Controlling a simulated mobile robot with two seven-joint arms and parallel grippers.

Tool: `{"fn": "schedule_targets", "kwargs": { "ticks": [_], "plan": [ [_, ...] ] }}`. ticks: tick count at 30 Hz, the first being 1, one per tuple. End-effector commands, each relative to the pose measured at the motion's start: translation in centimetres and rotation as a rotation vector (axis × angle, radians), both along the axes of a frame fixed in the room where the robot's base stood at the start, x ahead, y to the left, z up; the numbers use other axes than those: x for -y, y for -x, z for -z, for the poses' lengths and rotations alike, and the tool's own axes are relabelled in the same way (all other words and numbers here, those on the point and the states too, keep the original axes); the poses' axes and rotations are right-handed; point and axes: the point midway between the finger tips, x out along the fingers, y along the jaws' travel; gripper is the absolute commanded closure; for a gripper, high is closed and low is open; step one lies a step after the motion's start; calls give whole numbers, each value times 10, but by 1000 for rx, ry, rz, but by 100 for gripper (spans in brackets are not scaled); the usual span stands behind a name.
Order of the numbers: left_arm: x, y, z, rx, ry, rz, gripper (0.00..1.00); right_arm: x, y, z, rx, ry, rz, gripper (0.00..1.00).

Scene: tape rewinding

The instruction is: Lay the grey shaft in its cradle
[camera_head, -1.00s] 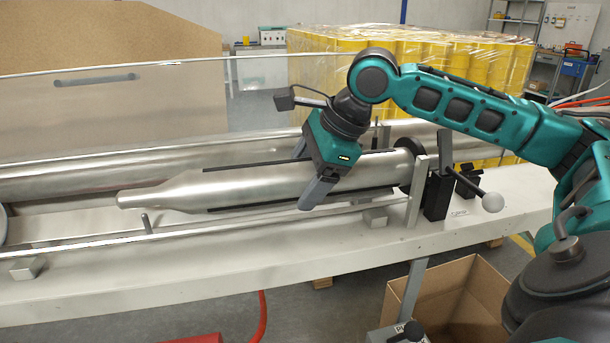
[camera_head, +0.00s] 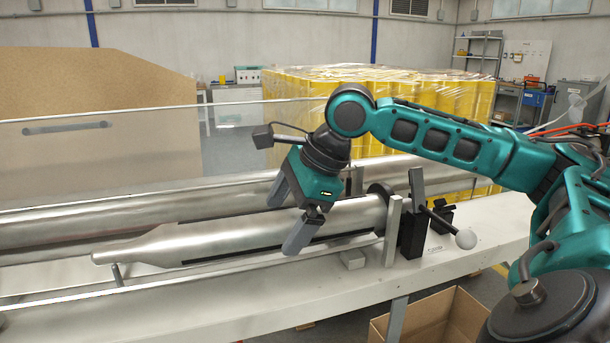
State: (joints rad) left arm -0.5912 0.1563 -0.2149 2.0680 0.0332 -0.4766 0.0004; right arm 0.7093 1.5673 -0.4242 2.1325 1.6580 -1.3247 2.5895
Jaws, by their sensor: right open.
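The grey shaft (camera_head: 225,235) is a shiny metal cylinder that tapers to a narrow end at the left. It lies lengthwise along the machine, with its right end at a dark disc (camera_head: 378,190) beside an upright metal plate (camera_head: 393,230). A dark strip (camera_head: 215,260) shows along its lower side. Which parts form the cradle, I cannot tell for certain. My right gripper (camera_head: 284,220) is open above the shaft's right half. One finger is on the far side and one on the near side, tips pointing down. Whether they touch the shaft is unclear. My left gripper is not in view.
A longer metal roller (camera_head: 200,207) runs behind the shaft. A pale bench edge (camera_head: 480,240) runs along the front. A cardboard box (camera_head: 440,318) stands below. Wrapped yellow rolls (camera_head: 420,85) stand behind.

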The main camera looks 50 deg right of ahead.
Motion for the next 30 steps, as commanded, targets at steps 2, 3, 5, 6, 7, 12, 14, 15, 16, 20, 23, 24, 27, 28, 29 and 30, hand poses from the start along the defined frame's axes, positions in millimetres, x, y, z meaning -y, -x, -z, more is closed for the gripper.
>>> {"fn": "schedule_targets", "kwargs": {
  "ticks": [2,3,5,6,7,12,14,15,16,20,23,24,27,28,29,30],
  "plan": [
    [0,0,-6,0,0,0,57,6,8,-20,5,7,6,0],
    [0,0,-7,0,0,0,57,8,11,-29,8,7,6,0],
    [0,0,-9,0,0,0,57,11,16,-42,14,7,8,0],
    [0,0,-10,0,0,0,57,13,20,-50,16,6,9,0],
    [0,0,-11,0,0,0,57,14,23,-56,17,6,9,0],
    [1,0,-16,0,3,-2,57,20,35,-83,24,4,9,0],
    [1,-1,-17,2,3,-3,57,22,37,-90,25,3,9,0],
    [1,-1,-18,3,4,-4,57,23,39,-93,26,3,10,0],
    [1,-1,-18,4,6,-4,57,23,40,-94,25,2,9,0],
    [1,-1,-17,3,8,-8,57,24,42,-98,27,2,8,0],
    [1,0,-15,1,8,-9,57,24,42,-99,27,2,8,0],
    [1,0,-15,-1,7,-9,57,24,42,-99,27,2,8,0],
    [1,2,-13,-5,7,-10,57,24,42,-99,28,2,8,0],
    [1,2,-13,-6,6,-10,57,24,42,-99,28,2,8,0],
    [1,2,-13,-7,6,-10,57,24,42,-99,28,2,8,0],
    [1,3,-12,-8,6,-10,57,24,42,-99,28,2,8,0]
  ]
}}
